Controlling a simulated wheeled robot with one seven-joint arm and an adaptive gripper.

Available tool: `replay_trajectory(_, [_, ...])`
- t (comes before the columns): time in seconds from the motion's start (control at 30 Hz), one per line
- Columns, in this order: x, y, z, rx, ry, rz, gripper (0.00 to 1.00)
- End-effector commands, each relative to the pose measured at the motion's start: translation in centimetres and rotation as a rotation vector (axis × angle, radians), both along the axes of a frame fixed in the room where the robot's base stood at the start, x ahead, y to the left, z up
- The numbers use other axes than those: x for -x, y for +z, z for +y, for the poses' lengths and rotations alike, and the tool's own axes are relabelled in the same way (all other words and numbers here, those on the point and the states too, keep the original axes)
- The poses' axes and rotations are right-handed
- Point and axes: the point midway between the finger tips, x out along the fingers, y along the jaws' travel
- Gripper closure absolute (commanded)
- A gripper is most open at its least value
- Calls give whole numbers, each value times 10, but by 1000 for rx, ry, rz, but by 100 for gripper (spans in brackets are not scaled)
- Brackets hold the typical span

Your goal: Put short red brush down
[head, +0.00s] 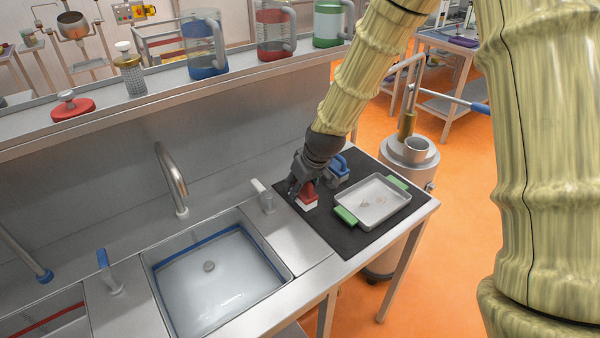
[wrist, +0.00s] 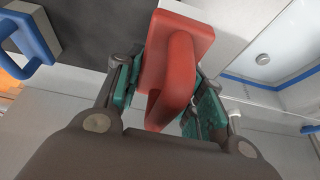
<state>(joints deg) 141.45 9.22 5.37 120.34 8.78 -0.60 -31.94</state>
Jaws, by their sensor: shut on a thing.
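The short red brush (head: 308,195) has a red body with a loop handle and a white underside. It is at the left part of the black mat (head: 352,236), low over or on it; I cannot tell if it touches. My gripper (head: 300,184) is shut on the brush from above. In the wrist view the red brush (wrist: 178,62) fills the space between the two teal-padded fingers of my gripper (wrist: 165,100). The lower part of its handle is partly hidden by the gripper body.
A blue-handled brush (head: 340,168) stands just right of my gripper, also in the wrist view (wrist: 30,40). A white tray with green handles (head: 374,201) lies right on the mat. The sink (head: 215,270) and a grey tap lever (head: 263,195) are left. A shelf with jugs runs behind.

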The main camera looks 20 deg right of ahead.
Motion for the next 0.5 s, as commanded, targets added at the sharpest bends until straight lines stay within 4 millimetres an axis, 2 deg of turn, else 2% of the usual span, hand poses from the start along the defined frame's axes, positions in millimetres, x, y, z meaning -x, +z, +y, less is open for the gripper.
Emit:
replay_trajectory(0.03, [-13,-1,-3,0,-2,2,91])
replay_trajectory(0.2, [-48,-6,-15,0,-4,5,91])
replay_trajectory(0.5, [-92,-11,-31,1,-5,6,91])
